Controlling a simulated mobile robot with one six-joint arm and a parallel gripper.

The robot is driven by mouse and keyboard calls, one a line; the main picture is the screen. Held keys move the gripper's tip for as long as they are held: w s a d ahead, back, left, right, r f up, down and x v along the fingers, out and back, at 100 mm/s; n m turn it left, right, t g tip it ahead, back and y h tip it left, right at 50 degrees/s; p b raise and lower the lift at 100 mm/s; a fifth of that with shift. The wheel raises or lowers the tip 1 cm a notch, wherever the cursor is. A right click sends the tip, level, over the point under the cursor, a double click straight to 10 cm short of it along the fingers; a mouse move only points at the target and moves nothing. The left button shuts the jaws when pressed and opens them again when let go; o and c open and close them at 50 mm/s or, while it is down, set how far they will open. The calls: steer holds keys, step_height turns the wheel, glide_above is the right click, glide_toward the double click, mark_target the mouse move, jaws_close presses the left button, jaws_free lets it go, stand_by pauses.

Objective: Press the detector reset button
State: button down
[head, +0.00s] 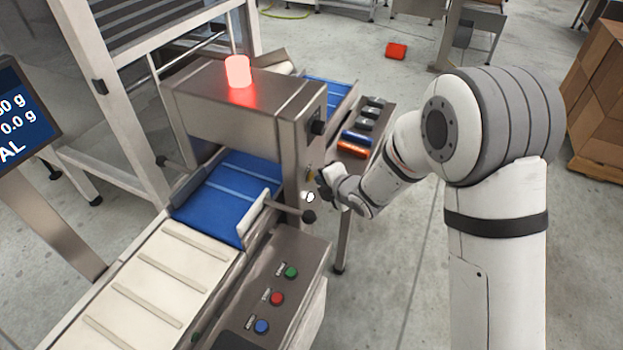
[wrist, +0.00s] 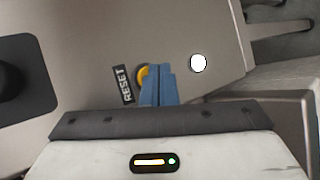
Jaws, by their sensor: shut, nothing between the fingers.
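The metal detector (head: 215,105) is a steel housing over a blue belt, with a red lamp (head: 238,71) glowing on top. In the wrist view, the yellow reset button (wrist: 141,76) sits beside a black label reading RESET (wrist: 123,84). My gripper (wrist: 158,85) has its blue fingers together, with nothing between them. The fingertips are in front of the button's right side and cover part of it. I cannot tell whether they touch it. In the head view my gripper (head: 322,182) is at the detector's right side panel.
A white round light (wrist: 198,63) sits right of the button, and a black knob (wrist: 25,77) is at the left. Green, red and blue buttons (head: 277,298) are on the lower console (head: 305,262). A side table (head: 378,137) holds several items.

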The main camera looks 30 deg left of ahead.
steer(key=shift+a+b, duration=0.35)
steer(key=shift+a, duration=0.1)
stand_by(0.6)
steer(key=shift+d, duration=0.1)
steer(key=shift+d+b, duration=0.35)
steer(key=shift+d, duration=0.4)
steer(key=shift+w+d+b, duration=0.2)
steer(key=shift+d, duration=1.05)
steer(key=shift+w+d+b, duration=0.15)
steer(key=shift+d+b, duration=0.05)
steer(key=shift+d, duration=1.05)
